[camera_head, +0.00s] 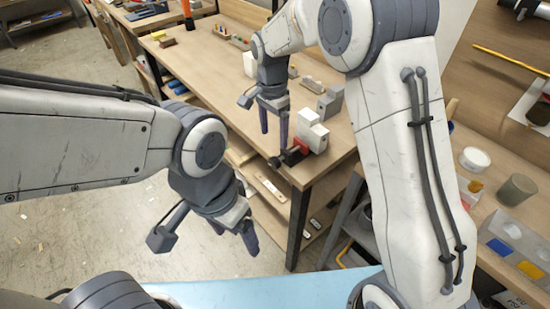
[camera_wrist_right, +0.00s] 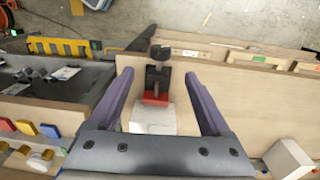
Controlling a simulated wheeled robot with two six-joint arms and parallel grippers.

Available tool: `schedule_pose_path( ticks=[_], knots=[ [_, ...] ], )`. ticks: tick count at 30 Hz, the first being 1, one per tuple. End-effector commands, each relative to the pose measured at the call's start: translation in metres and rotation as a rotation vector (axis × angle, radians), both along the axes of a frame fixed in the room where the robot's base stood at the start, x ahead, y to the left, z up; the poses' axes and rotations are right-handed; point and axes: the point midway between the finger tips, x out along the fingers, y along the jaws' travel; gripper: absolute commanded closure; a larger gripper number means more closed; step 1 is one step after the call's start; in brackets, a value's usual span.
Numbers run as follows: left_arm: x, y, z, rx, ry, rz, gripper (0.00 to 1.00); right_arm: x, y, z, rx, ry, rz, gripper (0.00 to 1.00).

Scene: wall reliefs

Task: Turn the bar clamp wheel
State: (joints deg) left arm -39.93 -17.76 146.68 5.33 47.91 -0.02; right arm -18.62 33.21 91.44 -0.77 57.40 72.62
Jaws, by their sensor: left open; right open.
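The bar clamp (camera_head: 293,155) is black and red and sits at the near edge of the wooden workbench, beside a white block (camera_head: 312,133). Its dark round wheel (camera_head: 275,162) sticks out past the bench edge. In the right wrist view the clamp (camera_wrist_right: 157,78) and wheel (camera_wrist_right: 159,52) appear between my finger lines, with the white block (camera_wrist_right: 153,118) nearer the wrist. My right gripper (camera_head: 274,122) is open and empty, fingers pointing down, above the bench edge near the clamp. I see no contact. My left gripper (camera_head: 246,235) is open and empty, low, in front of the bench.
A grey block (camera_head: 330,103) stands on the workbench (camera_head: 225,65) behind the clamp. Several small items lie further back. Shelves under the bench hold parts. Another bench (camera_head: 480,190) at right carries cylinders and coloured blocks. Floor at left is mostly clear.

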Motion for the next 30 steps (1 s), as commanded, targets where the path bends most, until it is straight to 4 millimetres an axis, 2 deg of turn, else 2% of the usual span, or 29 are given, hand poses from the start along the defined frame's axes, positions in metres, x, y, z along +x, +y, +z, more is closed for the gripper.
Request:
schedule_pose_path(
  ticks=[5, 12, 18, 23, 30],
  knots=[
    [0.0, 0.0, 0.002, 0.0, 0.0, 0.0, 0.2, -0.001, 0.001, -0.02, -0.003, 0.007, -0.009, 0.18],
    [0.0, 0.0, 0.007, 0.0, 0.0, 0.0, 0.2, -0.003, -0.001, -0.066, -0.003, 0.007, -0.008, 0.18],
    [0.0, 0.0, 0.009, 0.0, 0.0, 0.0, 0.2, -0.003, -0.002, -0.093, -0.002, 0.004, -0.008, 0.18],
    [0.0, 0.0, 0.01, 0.0, 0.0, 0.0, 0.2, -0.003, -0.002, -0.102, -0.001, 0.001, -0.008, 0.18],
    [0.0, 0.0, 0.01, 0.0, 0.0, 0.0, 0.2, -0.003, -0.002, -0.103, -0.001, 0.001, -0.007, 0.18]
  ],
)
